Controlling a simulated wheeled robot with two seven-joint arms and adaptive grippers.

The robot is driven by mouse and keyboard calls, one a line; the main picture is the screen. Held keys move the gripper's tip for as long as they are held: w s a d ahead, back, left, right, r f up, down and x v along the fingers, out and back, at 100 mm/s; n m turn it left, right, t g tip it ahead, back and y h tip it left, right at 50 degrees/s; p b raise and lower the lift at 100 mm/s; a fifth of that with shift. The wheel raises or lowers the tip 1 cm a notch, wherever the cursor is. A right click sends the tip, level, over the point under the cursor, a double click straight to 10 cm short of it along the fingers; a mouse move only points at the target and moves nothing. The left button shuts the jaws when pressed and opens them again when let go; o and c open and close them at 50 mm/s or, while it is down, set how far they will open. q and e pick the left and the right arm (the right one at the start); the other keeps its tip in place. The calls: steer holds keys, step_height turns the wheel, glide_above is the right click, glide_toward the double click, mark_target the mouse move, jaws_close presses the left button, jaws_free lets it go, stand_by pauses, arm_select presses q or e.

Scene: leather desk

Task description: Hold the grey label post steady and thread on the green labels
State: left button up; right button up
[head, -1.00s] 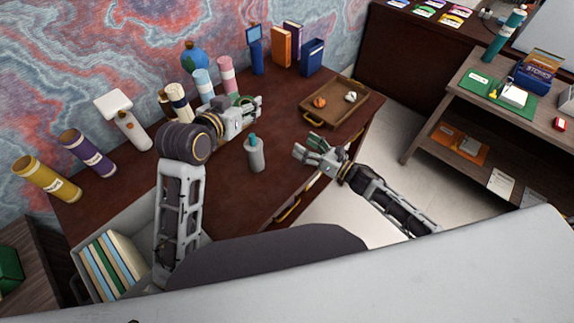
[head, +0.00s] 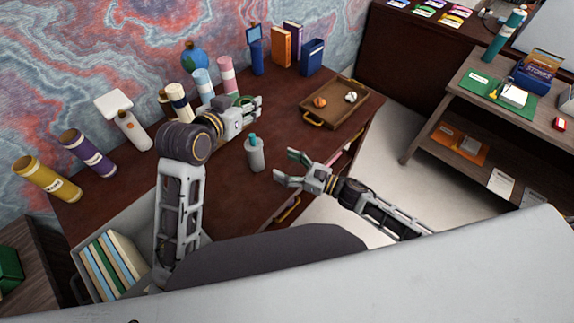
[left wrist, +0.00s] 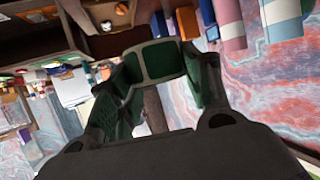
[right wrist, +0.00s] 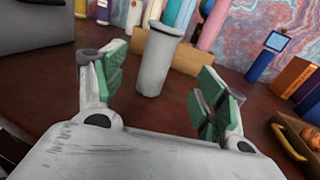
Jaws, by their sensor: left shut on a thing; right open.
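The grey label post (head: 255,156), a grey cylinder with a teal top, stands upright on the desk. It also shows in the right wrist view (right wrist: 158,62), just beyond the fingers. My left gripper (head: 257,106) is above the desk behind the post, shut on a dark green piece with a pale edge, apparently a green label (left wrist: 156,62). The fingers partly hide its shape. My right gripper (head: 283,167) is open and empty, right of the post near the desk's front edge. It also shows in the right wrist view (right wrist: 160,75).
A wooden tray (head: 345,117) with small objects lies at the desk's right. Several coloured cylinders, including a purple one (head: 88,153), line the back. Books (head: 312,57) stand at the far end. A box of folders (head: 110,262) is at the lower left. Desk around the post is clear.

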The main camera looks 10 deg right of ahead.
mark_target(262, 154)
steer(key=shift+x, duration=5.95)
steer(key=c, duration=1.2)
arm_select(q)
steer(key=shift+f, duration=2.9)
